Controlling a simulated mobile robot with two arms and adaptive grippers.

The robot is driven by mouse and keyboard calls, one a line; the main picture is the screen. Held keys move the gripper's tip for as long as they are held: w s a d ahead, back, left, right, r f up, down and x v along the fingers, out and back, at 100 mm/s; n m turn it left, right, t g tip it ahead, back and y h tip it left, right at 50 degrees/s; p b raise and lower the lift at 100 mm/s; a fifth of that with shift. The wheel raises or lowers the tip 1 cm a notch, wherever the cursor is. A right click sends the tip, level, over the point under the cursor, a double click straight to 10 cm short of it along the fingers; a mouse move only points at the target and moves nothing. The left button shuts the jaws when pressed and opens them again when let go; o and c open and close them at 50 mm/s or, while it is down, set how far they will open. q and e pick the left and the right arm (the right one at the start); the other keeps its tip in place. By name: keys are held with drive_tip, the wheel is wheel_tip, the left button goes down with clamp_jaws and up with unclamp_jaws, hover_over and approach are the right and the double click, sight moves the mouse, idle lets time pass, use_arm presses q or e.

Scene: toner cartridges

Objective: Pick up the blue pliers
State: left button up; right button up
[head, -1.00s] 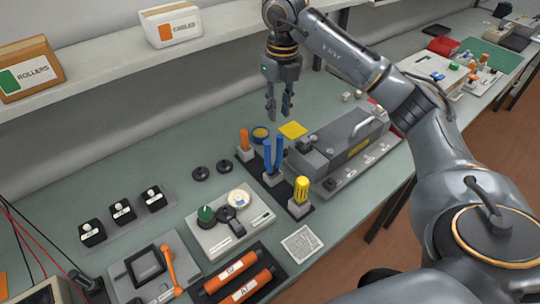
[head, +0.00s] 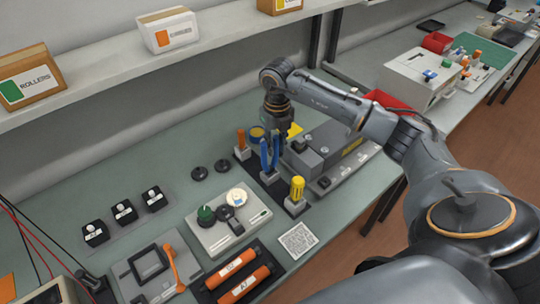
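The blue pliers (head: 264,157) stand upright, handles up, in a small grey holder (head: 269,177) on a dark strip, between an orange-handled tool (head: 241,138) and a yellow-handled tool (head: 297,188). My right gripper (head: 284,142) points down just behind the pliers' handles, near their upper ends. The handles overlap part of it in the picture. I cannot tell whether the fingers touch the pliers or how far apart they are. My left gripper is not in view.
A grey machine (head: 332,148) stands close to the right of my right gripper. A shelf (head: 100,88) runs along the back.

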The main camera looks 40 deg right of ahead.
drive_tip(key=shift+f, duration=0.4)
drive_tip(key=shift+r, duration=0.1)
clamp_jaws()
